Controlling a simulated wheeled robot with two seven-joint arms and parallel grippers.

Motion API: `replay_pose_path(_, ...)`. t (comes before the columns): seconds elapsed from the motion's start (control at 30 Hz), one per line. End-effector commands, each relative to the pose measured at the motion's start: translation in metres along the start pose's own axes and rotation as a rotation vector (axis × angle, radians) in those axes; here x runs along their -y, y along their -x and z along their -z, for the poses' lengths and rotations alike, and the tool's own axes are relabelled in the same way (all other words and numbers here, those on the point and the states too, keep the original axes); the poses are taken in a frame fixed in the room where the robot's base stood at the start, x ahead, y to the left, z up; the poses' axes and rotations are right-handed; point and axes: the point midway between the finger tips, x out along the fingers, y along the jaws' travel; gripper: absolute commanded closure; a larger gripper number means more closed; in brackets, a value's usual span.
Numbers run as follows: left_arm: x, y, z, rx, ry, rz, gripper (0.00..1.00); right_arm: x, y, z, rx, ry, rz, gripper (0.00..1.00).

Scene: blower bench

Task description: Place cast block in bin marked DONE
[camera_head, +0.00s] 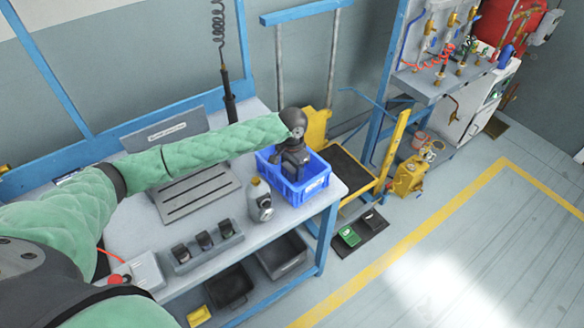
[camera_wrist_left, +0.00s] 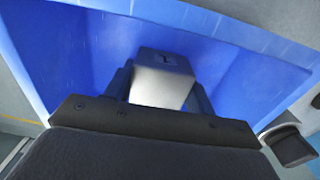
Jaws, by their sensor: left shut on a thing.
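The blue bin (camera_head: 311,187) stands at the right end of the bench, with a small white label on its front that is too small to read. My left gripper (camera_head: 293,172) reaches down into the bin. In the left wrist view, the grey cast block (camera_wrist_left: 162,78) sits between the two fingers of my left gripper (camera_wrist_left: 164,95), which are shut on it. The blue walls of the bin (camera_wrist_left: 62,50) surround the block there. Whether the block touches the bin floor I cannot tell. My right gripper is in neither view.
A grey bottle-like part (camera_head: 260,200) stands just left of the bin. A holder with several dark pieces (camera_head: 205,243) lies at the bench front. A slotted grey plate (camera_head: 196,194) lies behind it. A yellow cart (camera_head: 390,155) stands to the right of the bench.

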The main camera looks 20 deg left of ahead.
Motion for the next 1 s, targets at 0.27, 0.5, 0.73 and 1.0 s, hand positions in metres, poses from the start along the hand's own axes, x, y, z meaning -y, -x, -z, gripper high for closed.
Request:
replay_pose_path(0.27,0.0,-0.001,0.0,0.0,0.0,0.0,0.24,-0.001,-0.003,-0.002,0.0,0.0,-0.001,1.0)
replay_pose_path(0.5,0.0,-0.001,0.0,0.0,0.0,0.0,0.24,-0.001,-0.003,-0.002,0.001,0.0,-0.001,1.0)
replay_pose_path(0.73,0.001,0.021,0.001,-0.004,-0.001,0.0,0.24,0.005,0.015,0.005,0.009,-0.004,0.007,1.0)
replay_pose_path(1.0,0.0,0.073,0.001,-0.004,-0.001,0.0,0.24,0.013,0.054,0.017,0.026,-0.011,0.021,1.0)
